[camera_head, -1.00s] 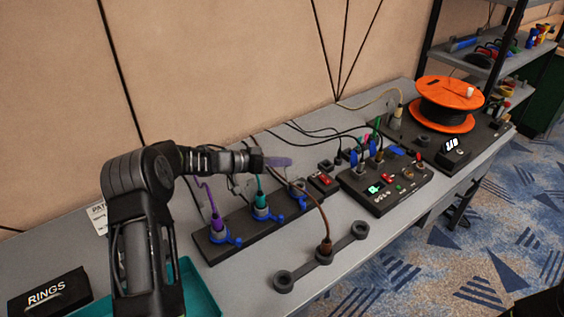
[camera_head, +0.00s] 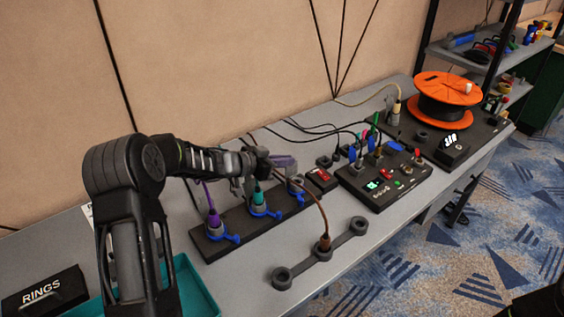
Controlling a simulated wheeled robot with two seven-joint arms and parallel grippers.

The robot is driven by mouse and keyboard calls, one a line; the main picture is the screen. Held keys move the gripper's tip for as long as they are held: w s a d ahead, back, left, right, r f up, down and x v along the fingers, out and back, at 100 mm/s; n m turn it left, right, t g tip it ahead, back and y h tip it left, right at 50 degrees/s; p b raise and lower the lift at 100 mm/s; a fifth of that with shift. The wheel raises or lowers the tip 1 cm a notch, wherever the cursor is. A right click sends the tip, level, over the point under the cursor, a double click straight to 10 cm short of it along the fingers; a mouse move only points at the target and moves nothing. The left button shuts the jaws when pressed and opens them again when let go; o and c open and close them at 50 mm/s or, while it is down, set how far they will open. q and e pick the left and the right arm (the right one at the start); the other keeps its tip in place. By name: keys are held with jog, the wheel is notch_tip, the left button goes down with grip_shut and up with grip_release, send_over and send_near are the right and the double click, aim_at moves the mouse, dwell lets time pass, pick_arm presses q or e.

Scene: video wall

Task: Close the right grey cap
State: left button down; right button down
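A long black socket strip (camera_head: 225,246) lies on the bench with three grey sockets in a row, each with a blue lever. A purple plug sits in the left socket (camera_head: 214,226) and a teal plug in the middle socket (camera_head: 258,203). The right grey cap (camera_head: 295,183) area is at the strip's right end, small and partly hidden by my gripper. My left gripper (camera_head: 284,162) is just above and behind that right end; a purplish finger shows, seen side-on, so its opening is unclear. My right gripper is not in view.
A brown-cabled plug (camera_head: 324,243) stands on a dark holder with end rings in front of the strip. A black control box (camera_head: 385,191), a red switch (camera_head: 321,175) and an orange reel (camera_head: 447,90) are to the right. A RINGS box (camera_head: 45,291) and teal tray (camera_head: 198,285) are at left.

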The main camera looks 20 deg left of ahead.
pick_arm(q)
jog(key=b, duration=0.1)
jog(key=d+m+b, duration=0.1)
jog(key=shift+s+d+f+t+y+b, duration=0.1)
jog(key=shift+s+f+t+y+b, duration=0.2)
jog(key=shift+s+t+y, duration=0.1)
jog(key=shift+s+d+r+m+b, duration=0.15)
jog(key=shift+d+m+b, duration=0.1)
jog(key=shift+m+b, duration=0.3)
jog(key=c, duration=1.6)
grip_release()
jog(key=shift+c, duration=0.2)
jog(key=v, duration=0.7)
jog(key=shift+s+r, duration=0.2)
jog(key=shift+s, duration=0.15)
jog(key=shift+a, duration=0.1)
